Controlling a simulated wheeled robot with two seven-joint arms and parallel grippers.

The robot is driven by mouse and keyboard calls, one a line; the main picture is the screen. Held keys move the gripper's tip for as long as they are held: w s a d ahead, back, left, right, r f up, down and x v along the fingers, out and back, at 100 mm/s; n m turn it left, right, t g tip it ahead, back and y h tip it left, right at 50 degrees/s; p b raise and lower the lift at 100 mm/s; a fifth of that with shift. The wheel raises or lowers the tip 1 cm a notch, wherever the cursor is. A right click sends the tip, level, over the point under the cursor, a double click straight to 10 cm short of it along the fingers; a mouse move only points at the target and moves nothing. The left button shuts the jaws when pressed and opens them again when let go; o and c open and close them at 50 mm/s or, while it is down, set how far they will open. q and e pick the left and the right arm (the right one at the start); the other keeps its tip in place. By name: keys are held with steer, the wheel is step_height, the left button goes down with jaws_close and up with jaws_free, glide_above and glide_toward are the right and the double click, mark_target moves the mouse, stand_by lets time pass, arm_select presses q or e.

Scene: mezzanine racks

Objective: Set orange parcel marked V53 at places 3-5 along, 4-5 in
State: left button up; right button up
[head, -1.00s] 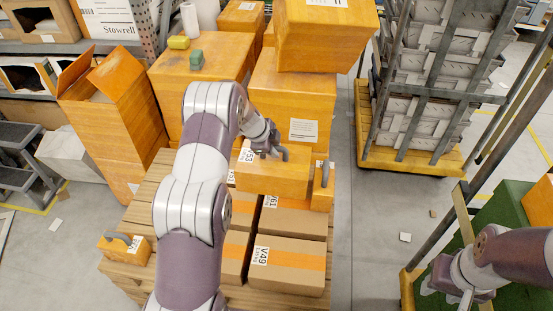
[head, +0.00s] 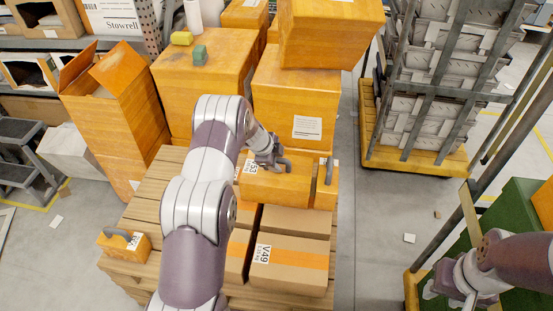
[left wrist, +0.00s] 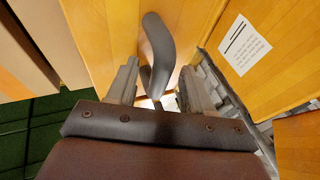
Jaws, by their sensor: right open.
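The orange parcel marked V53 (head: 285,185) is at the rear of the pallet load, behind the brown carton V49 (head: 290,265). Its label faces up at its left end. My left gripper (head: 268,158) is at the parcel's grey handle. I cannot tell whether the parcel's underside touches anything. My right gripper (head: 465,295) is open and empty at the lower right, partly cut off.
A small orange parcel with a handle (head: 125,243) sits at the pallet's left edge. Another stands close right of V53 (head: 326,185). Tall orange boxes (head: 295,105) rise behind.

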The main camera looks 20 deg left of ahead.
arm_select(q)
steer(key=s+d+r+n+t+y+p, duration=0.1)
steer(key=s+r+n+p, duration=0.15)
steer(key=r, duration=0.65)
steer(key=s+d+r+n+t+y+p, duration=0.1)
steer(key=s+r+n, duration=0.25)
steer(key=r, duration=0.55)
steer(key=s+d+n+g, duration=0.3)
steer(key=s+d+n, duration=0.1)
steer(key=s, duration=0.9)
steer(key=s+d+n+g, duration=0.2)
steer(key=s+d+n, duration=0.3)
steer(key=s, duration=0.7)
steer(key=shift+s+d+r+n+g+b, duration=0.2)
steer(key=shift+s+r+n+g+b, duration=0.1)
steer(key=shift+s+g, duration=0.1)
steer(key=shift+f, duration=0.1)
